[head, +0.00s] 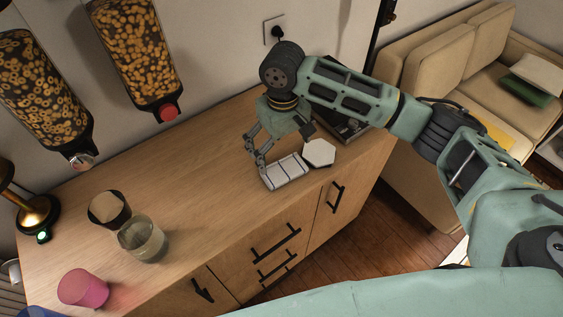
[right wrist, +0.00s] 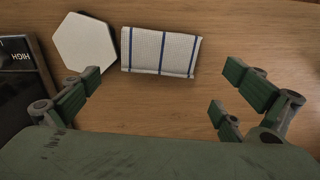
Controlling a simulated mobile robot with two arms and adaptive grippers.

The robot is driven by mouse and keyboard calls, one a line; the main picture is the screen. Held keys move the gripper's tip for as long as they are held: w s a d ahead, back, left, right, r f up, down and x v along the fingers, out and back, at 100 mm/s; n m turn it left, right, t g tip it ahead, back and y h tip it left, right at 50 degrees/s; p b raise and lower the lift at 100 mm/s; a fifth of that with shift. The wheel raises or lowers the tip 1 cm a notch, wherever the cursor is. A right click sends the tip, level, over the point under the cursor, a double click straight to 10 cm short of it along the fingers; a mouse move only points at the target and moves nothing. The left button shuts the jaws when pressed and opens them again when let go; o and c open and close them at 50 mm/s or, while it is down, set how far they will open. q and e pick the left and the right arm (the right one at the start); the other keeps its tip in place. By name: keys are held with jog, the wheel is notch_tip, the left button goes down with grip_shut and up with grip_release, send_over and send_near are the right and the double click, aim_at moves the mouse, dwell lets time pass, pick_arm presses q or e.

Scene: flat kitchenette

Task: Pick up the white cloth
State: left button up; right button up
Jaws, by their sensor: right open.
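The white cloth (head: 285,172) lies folded on the wooden counter near its front edge. It is white with thin dark blue stripes. In the right wrist view the cloth (right wrist: 160,52) lies flat beyond the fingers, toward the top of the picture. My right gripper (head: 281,145) is open and empty, just above and behind the cloth. In the right wrist view its fingers (right wrist: 160,88) are spread wide, with bare wood between them. I cannot tell the exact height above the counter. My left gripper is not in view.
A white hexagonal piece (head: 319,153) lies right beside the cloth. A dark appliance (head: 349,129) stands behind it. A dark cup (head: 108,209), a glass (head: 142,240) and a pink cup (head: 83,288) stand on the left. Two food dispensers hang on the wall. The counter's middle is clear.

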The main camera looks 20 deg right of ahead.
aim_at(283, 167)
jog(key=shift+s+f+p, duration=0.3)
jog(key=shift+s+f, duration=0.05)
jog(key=shift+f, duration=0.5)
notch_tip(283, 167, down, 3)
jog(key=shift+d+r+p, duration=0.1)
jog(key=shift+r+p, duration=0.05)
jog(key=shift+p, duration=0.2)
jog(key=shift+w+f, duration=0.15)
jog(key=shift+f, duration=0.65)
jog(key=shift+c, duration=0.5)
jog(key=c, duration=0.8)
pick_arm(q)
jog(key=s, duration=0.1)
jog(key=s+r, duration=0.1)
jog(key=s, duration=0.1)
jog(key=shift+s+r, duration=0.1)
pick_arm(e)
jog(key=shift+r, duration=0.15)
